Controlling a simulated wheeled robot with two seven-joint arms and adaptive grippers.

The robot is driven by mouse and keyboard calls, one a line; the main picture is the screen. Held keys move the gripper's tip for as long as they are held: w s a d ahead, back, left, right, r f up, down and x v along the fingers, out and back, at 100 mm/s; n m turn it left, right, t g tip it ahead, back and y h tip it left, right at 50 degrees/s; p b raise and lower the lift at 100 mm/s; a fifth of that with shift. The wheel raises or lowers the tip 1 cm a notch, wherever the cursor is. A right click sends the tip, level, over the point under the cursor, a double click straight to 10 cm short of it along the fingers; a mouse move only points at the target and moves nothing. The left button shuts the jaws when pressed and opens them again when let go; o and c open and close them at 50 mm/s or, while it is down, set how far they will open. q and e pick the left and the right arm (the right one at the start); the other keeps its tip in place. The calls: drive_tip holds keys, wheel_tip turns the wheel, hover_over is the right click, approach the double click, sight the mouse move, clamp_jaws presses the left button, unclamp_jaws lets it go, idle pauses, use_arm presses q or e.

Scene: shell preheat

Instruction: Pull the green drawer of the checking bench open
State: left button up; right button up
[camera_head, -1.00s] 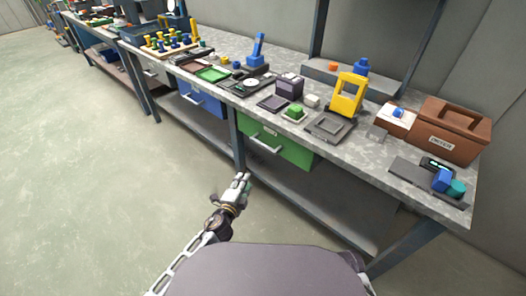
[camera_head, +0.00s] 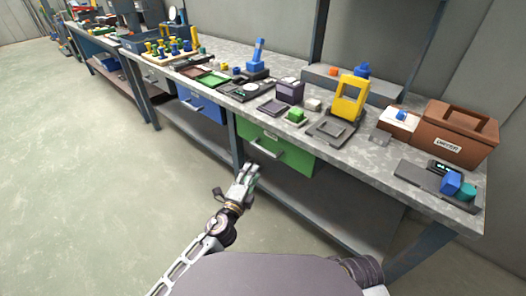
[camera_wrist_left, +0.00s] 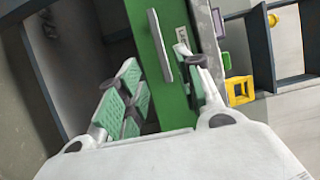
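The green drawer (camera_head: 297,157) sits under the top of the checking bench (camera_head: 385,160) and looks shut. Its pale bar handle (camera_head: 265,149) is on the front. In the left wrist view the green front (camera_wrist_left: 158,20) and the handle (camera_wrist_left: 161,46) show ahead of my gripper. My left gripper (camera_head: 248,172) is just below and left of the handle in the head view. Its fingers (camera_wrist_left: 160,85) are spread with green pads, and nothing is clearly held. I cannot tell whether a finger touches the handle. My right gripper is out of view.
A blue drawer (camera_head: 203,103) is farther left under the bench. A bench leg (camera_head: 236,140) stands beside the green drawer, and a lower shelf (camera_head: 320,215) runs beneath it. A yellow frame (camera_head: 348,98) and a brown crate (camera_head: 455,135) stand on top. The floor at left is clear.

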use_arm(q)
drive_tip(key=shift+w, duration=0.15)
approach(263, 149)
drive_tip(key=shift+w, duration=1.25)
drive_tip(key=shift+d+f+b+x, duration=0.15)
drive_tip(key=shift+b+x, duration=0.1)
drive_tip(key=shift+x, duration=1.05)
drive_tip(key=shift+d+f+b+x, duration=0.1)
drive_tip(key=shift+b+x, duration=0.2)
drive_tip(key=shift+x, duration=0.95)
drive_tip(key=shift+d+f+b+x, duration=0.15)
drive_tip(key=shift+b+x, duration=0.1)
drive_tip(key=shift+x, duration=1.05)
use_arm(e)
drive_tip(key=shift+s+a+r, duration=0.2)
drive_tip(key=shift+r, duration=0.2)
use_arm(q)
drive_tip(key=shift+s, duration=0.1)
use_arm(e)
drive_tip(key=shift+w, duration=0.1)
use_arm(q)
clamp_jaws()
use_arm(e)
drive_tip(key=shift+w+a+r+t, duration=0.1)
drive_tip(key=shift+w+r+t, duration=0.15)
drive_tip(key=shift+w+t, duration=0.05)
